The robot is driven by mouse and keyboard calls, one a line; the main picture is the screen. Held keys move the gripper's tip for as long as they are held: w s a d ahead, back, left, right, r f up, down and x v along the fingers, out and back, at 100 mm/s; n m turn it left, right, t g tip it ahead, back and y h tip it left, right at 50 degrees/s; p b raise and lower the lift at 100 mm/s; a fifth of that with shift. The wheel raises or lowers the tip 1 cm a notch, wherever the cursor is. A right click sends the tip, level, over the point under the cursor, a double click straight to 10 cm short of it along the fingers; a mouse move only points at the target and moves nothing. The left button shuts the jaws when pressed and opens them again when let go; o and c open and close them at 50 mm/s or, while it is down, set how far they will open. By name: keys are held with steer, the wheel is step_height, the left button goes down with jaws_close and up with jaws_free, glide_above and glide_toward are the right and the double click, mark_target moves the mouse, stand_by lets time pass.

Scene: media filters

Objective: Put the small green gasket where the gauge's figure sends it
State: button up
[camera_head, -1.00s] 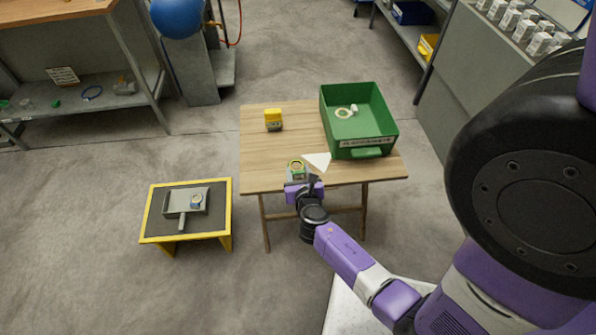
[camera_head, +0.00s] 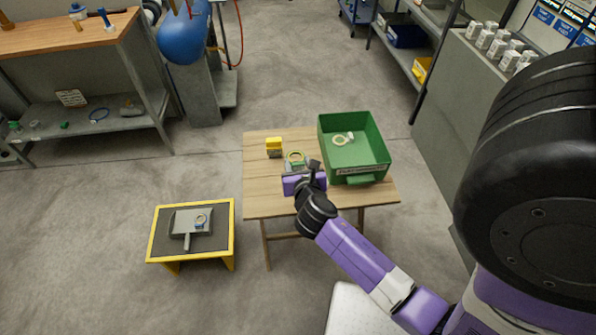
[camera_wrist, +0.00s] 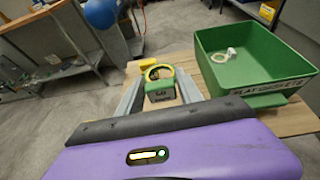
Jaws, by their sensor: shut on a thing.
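My gripper (camera_head: 297,168) is shut on the small green gasket (camera_wrist: 160,93), a green tagged piece with a pale yellow ring (camera_wrist: 158,72) beyond it. In the head view the gasket (camera_head: 296,158) shows just past my fingers, over the wooden table. It seems raised, but its height is unclear. A yellow and grey device (camera_head: 274,147), apparently the gauge, stands on the table just left of the gasket. Its figure is not readable. A green bin (camera_head: 377,172) stands on the table to the right, its front label reading roughly "FLAT GASKETS". A pale ring (camera_head: 342,140) lies inside.
A low yellow-edged stand (camera_head: 160,240) at left bears a grey dustpan-like tray (camera_head: 184,222) holding a blue-tagged ring (camera_head: 201,220). The wooden table's front (camera_head: 275,205) is bare. A workbench (camera_head: 60,45) stands back left, and a counter with white containers (camera_head: 495,40) right.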

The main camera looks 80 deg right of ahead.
steer(key=shift+w+a+r, duration=0.1)
steer(key=shift+r, duration=0.4)
steer(key=shift+w+a+r, duration=0.15)
steer(key=shift+a, duration=0.15)
steer(key=shift+s+a+f+n+t+p, duration=0.2)
steer(key=shift+s+a+p, duration=0.1)
steer(key=shift+s+p, duration=0.15)
steer(key=shift+s+a+f+n+t+p, duration=0.25)
steer(key=shift+s+p, duration=0.1)
steer(key=shift+s, duration=0.2)
step_height(320, 180, up, 13)
steer(key=m+g+p, duration=0.1)
steer(key=p, duration=0.5)
glide_above(383, 149)
steer(key=a, duration=0.5)
steer(key=shift+w, duration=0.35)
steer(key=shift+m+g, duration=0.25)
steer(key=f+b, duration=0.1)
steer(key=f, duration=0.7)
steer(key=f+b, duration=0.1)
steer(key=f, duration=0.7)
steer(key=shift+w+a+b, duration=0.15)
steer(key=shift+a+b, duration=0.05)
steer(key=shift+b, duration=0.15)
steer(key=shift+f+b, duration=0.5)
steer(key=shift+f, duration=1.65)
